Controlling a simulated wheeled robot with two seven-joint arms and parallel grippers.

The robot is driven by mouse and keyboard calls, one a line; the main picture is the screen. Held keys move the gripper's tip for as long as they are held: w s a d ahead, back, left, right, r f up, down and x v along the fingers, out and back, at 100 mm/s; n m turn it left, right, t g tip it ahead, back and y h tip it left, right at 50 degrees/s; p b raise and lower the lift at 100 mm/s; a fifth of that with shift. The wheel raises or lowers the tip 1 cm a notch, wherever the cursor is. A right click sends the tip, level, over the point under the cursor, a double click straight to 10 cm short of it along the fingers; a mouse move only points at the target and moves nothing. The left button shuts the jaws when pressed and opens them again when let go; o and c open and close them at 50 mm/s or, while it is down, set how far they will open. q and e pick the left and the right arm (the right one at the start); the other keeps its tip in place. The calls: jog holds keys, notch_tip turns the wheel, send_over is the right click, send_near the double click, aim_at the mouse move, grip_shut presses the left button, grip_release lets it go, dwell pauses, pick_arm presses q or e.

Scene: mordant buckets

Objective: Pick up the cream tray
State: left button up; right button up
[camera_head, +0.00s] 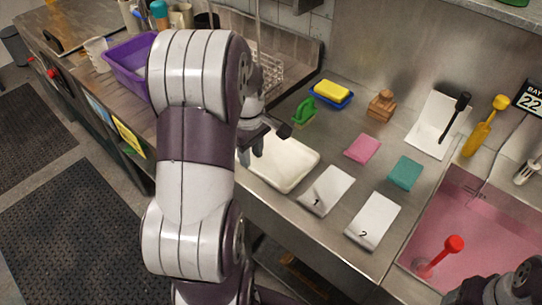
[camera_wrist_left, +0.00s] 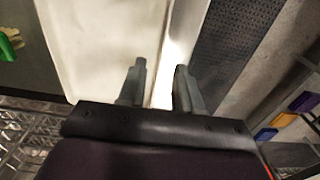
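The cream tray (camera_head: 290,168) lies on the steel counter, left of the numbered white cards, its left part hidden by my left arm. My left gripper (camera_head: 268,137) is over the tray's left side in the head view, partly hidden by the arm. In the left wrist view the tray (camera_wrist_left: 95,45) fills the upper left. The two fingers of my left gripper (camera_wrist_left: 158,84) stand apart, one over the tray and one beyond its long edge, with nothing visibly clamped. Part of my right arm shows at the bottom right corner; its fingers cannot be made out.
White cards 1 (camera_head: 327,190) and 2 (camera_head: 373,220) lie right of the tray. A green brush (camera_head: 303,112), a yellow sponge in a blue dish (camera_head: 331,94) and a pink pad (camera_head: 362,149) are behind. A pink-filled sink (camera_head: 490,225) is at right, a purple bin (camera_head: 130,65) at left.

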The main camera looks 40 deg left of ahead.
pick_arm(q)
jog(key=f, duration=0.3)
jog(key=shift+s+a+f, duration=0.1)
jog(key=shift+a, duration=0.1)
jog(key=shift+d+f, duration=0.1)
jog(key=shift+f, duration=0.2)
grip_shut()
